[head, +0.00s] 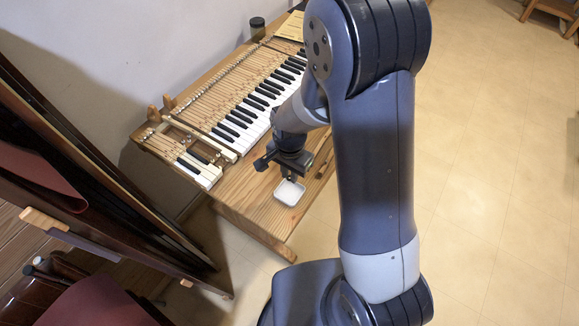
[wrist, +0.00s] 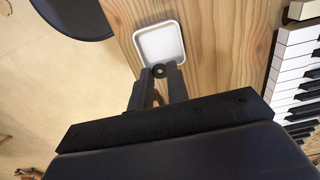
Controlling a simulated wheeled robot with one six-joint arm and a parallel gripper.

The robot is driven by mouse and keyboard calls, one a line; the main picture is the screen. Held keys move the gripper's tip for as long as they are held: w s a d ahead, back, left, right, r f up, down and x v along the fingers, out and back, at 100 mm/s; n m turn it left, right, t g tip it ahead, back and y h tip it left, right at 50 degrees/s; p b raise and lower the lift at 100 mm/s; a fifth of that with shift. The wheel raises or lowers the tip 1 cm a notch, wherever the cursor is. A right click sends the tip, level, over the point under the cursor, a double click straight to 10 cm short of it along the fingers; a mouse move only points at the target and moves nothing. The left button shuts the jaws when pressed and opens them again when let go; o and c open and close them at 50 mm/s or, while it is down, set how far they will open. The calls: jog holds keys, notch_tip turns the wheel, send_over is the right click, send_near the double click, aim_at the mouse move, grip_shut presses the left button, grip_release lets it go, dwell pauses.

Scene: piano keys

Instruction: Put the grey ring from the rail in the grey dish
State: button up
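A small square dish (head: 289,193), pale grey to white with a raised rim, sits on the wooden table near its front corner. It also shows in the wrist view (wrist: 160,43), just beyond my fingertips, and looks empty where visible. My gripper (head: 290,176) points down above the dish's far edge in the head view. In the wrist view my gripper's fingers (wrist: 159,73) are closed on a small dark round ring (wrist: 159,71) with an olive centre. The ring overlaps the dish's near rim in that view; its height above it cannot be told.
A piano keyboard (head: 254,107) with its action lies along the table beside the dish, with a short separate key section (head: 197,169) at the left. A dark jar (head: 257,28) stands at the back. Bare wood (wrist: 225,50) lies between dish and keys.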

jog(key=shift+f+b, duration=2.1)
jog(key=shift+f, duration=1.15)
jog(key=o, duration=0.7)
jog(key=shift+c, duration=0.2)
jog(key=shift+r, duration=0.1)
notch_tip(320, 180, up, 6)
jog(key=p, duration=0.4)
